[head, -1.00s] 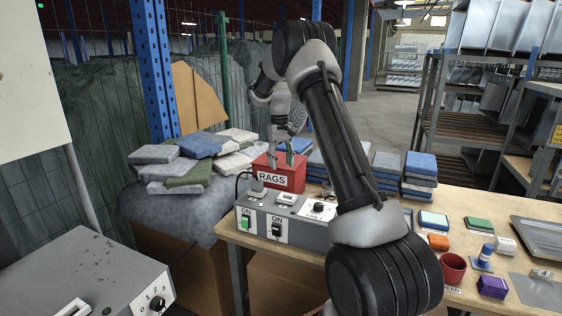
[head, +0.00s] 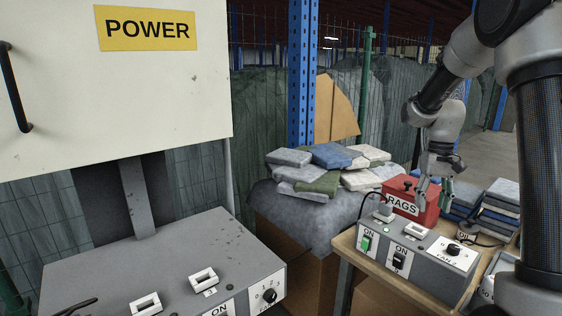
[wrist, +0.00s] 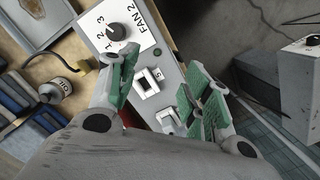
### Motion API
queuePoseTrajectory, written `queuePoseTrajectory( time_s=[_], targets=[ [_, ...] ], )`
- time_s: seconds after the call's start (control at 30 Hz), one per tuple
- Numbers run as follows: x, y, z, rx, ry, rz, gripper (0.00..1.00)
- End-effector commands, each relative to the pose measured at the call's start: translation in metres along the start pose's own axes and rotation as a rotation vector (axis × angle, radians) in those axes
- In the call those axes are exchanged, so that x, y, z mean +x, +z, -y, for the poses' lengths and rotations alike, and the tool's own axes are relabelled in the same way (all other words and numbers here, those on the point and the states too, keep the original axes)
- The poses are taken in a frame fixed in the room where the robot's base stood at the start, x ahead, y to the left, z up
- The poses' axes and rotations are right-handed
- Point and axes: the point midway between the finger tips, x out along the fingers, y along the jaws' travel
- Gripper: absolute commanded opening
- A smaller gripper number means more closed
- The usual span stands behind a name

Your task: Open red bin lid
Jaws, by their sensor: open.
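The red bin (head: 424,213) with a "RAGS" label stands on the wooden bench behind a grey switch box, in the right half of the head view. Its lid (head: 400,184) looks closed, with a small dark knob on top. My gripper (head: 434,192) points down at the bin's right side, in front of part of the lid; I cannot tell whether it touches. In the wrist view my gripper (wrist: 162,85) has its green-padded fingers spread wide with nothing between them. Only a sliver of red (wrist: 127,118) shows there beside the left finger; the rest of the bin is hidden.
The grey switch box (head: 425,262) with switches and a fan dial is close in front of the bin. Folded cloths (head: 330,165) are piled to its left, and more stacks (head: 500,205) stand to its right. A grey power console (head: 160,265) fills the lower left.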

Motion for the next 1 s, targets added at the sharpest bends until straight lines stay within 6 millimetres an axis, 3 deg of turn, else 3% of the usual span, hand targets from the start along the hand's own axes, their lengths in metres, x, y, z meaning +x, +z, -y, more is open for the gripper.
queuePoseTrajectory(
  time_s=[0.03,0.2,0.5,0.6,0.7,0.83,1.0],
  targets=[
    [-0.014,0.026,0.004,-0.007,0.001,-0.024,0.49],
    [-0.042,0.110,0.014,-0.032,0.003,-0.103,0.49],
    [-0.055,0.235,0.023,-0.085,-0.001,-0.289,0.49],
    [-0.057,0.260,0.025,-0.102,-0.005,-0.358,0.49],
    [-0.065,0.273,0.026,-0.116,-0.010,-0.426,0.49],
    [-0.078,0.278,0.028,-0.127,-0.016,-0.494,0.49],
    [-0.081,0.279,0.029,-0.135,-0.017,-0.508,0.49]
  ],
)
